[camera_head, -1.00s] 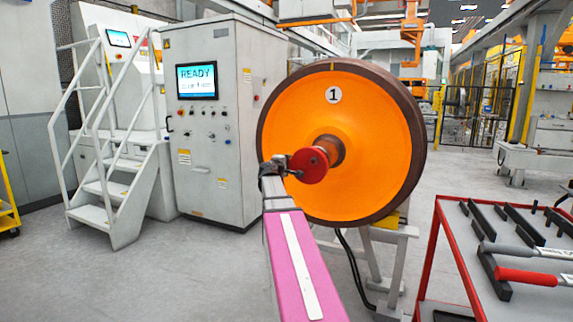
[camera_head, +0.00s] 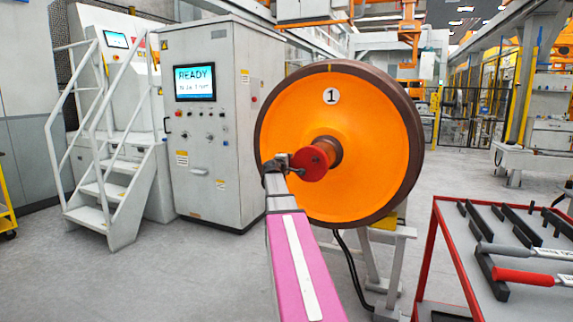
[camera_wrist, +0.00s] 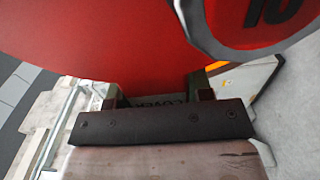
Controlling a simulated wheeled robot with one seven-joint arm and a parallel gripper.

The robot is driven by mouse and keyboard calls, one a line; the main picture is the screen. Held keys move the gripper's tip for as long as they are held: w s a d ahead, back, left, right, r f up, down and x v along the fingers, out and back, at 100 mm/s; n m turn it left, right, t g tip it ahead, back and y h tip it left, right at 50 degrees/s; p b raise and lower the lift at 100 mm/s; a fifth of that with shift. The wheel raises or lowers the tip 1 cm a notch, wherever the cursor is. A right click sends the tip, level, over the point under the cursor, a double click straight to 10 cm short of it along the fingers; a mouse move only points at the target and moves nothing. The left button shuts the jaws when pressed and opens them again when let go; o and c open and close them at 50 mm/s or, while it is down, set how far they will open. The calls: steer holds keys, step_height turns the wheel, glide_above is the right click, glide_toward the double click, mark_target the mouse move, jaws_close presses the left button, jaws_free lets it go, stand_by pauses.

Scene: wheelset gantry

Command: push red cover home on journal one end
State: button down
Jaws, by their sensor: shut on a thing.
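The red cover (camera_head: 311,164) is a round disc in front of the brown journal end (camera_head: 329,149) at the hub of the orange wheel (camera_head: 365,120) marked 1. My gripper (camera_head: 290,166) reaches it from the left and is shut on the cover. In the wrist view the red cover (camera_wrist: 90,40) fills the top left, close above my gripper (camera_wrist: 158,104). Whether the cover is fully seated on the journal cannot be told, since the cover itself hides the contact.
A grey control cabinet (camera_head: 215,130) with a READY screen and white steps (camera_head: 115,185) stand at left. A red-edged tool table (camera_head: 428,245) with bars and red- and grey-handled tools is at right. Grey stand legs (camera_head: 393,260) hold the wheel.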

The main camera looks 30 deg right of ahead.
steer(key=shift+w+d, duration=0.3)
steer(key=shift+d, duration=0.1)
steer(key=shift+x, duration=1.65)
stand_by(1.4)
steer(key=shift+c, duration=2.3)
jaws_free()
steer(key=shift+w, duration=0.1)
steer(key=v, duration=1)
steer(key=shift+s+a, duration=0.25)
steer(key=shift+s, duration=0.05)
